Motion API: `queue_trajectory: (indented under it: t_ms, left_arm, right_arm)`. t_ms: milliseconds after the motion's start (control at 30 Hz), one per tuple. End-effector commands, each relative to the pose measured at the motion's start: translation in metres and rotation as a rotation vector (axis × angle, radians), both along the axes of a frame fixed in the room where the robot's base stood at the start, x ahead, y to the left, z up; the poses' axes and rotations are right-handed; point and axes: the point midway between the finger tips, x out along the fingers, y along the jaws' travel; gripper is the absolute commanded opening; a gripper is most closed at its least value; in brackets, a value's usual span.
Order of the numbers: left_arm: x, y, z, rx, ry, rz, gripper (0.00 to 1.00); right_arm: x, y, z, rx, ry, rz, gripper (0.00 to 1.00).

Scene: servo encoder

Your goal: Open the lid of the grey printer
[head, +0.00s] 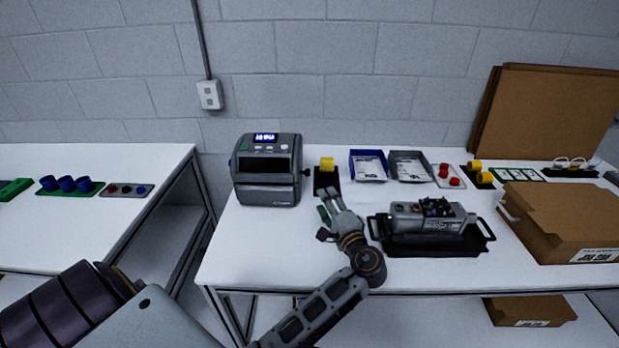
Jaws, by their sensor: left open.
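The grey printer (266,184) stands upright at the back left of the white table, with a lit blue display and buttons on top. A dark slot shows in its front, and its lid looks closed. My left gripper (327,206) is open, just right of the printer's front right corner and apart from it in the picture. I see nothing between its fingers. My right gripper is not in view.
A yellow roll (327,164) on a black stand is just behind my left gripper. A grey device on a black tray (440,250) sits to the right. Blue (353,165) and grey bins stand behind. A cardboard box (565,220) is at the right. The table's front left is clear.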

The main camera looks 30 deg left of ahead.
Motion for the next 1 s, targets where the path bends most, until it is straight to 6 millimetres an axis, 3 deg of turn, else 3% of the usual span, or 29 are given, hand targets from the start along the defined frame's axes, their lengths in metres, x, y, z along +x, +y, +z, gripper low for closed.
queue_trajectory:
  t_ms: [233,467,1000]
  left_arm:
    - [0.000,0.001,0.000,-0.001,0.000,0.000,0.45]
    - [0.007,0.010,0.000,-0.001,0.001,0.001,0.45]
    - [0.046,0.064,0.001,-0.001,0.001,0.001,0.45]
  right_arm:
    - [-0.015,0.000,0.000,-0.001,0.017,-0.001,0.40]
    - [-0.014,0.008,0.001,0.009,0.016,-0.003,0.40]
    - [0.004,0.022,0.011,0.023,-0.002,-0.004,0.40]
